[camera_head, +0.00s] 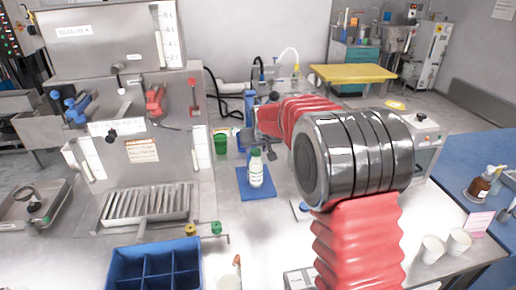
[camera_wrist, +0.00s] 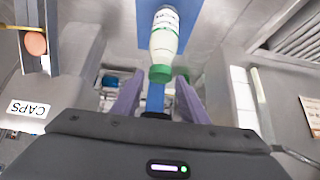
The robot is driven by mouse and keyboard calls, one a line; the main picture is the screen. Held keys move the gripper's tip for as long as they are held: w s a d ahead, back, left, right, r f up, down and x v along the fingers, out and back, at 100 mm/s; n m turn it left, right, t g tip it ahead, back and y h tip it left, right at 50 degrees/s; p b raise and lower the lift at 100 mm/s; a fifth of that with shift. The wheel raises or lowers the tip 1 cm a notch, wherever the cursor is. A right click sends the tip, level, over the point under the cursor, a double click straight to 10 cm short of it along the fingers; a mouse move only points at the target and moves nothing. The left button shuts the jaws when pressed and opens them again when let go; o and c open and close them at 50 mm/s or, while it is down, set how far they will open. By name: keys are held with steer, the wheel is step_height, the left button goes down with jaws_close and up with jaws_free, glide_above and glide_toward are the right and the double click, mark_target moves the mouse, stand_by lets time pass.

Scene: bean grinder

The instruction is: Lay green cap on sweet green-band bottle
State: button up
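A white bottle with a green band (camera_head: 256,171) stands upright on a blue mat (camera_head: 243,190) in the head view. It shows upside down in the wrist view (camera_wrist: 165,38). A green cap (camera_wrist: 160,73) is at the bottle's mouth; whether it is seated or only resting there I cannot tell. My gripper (camera_wrist: 158,90) has its two purple fingers apart, one on each side below the cap in the wrist picture, with nothing seen clamped between them. In the head view my gripper (camera_head: 266,148) is dark, just behind and beside the bottle top, partly hidden by my arm.
A CAPS label (camera_wrist: 28,108) and an orange cap (camera_wrist: 36,42) are at the left in the wrist view. A green container (camera_head: 221,145) stands behind the mat. A blue divided crate (camera_head: 152,248) is at the front, a metal machine (camera_head: 140,150) at the left. White cups (camera_head: 433,249) stand at the right.

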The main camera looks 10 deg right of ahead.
steer(key=shift+o, duration=0.9)
steer(key=shift+r, duration=0.1)
steer(key=shift+s+r, duration=0.1)
steer(key=shift+r, duration=0.45)
steer(key=v, duration=1.1)
steer(key=shift+s+r, duration=0.15)
steer(key=shift+s, duration=0.05)
steer(key=shift+s, duration=0.1)
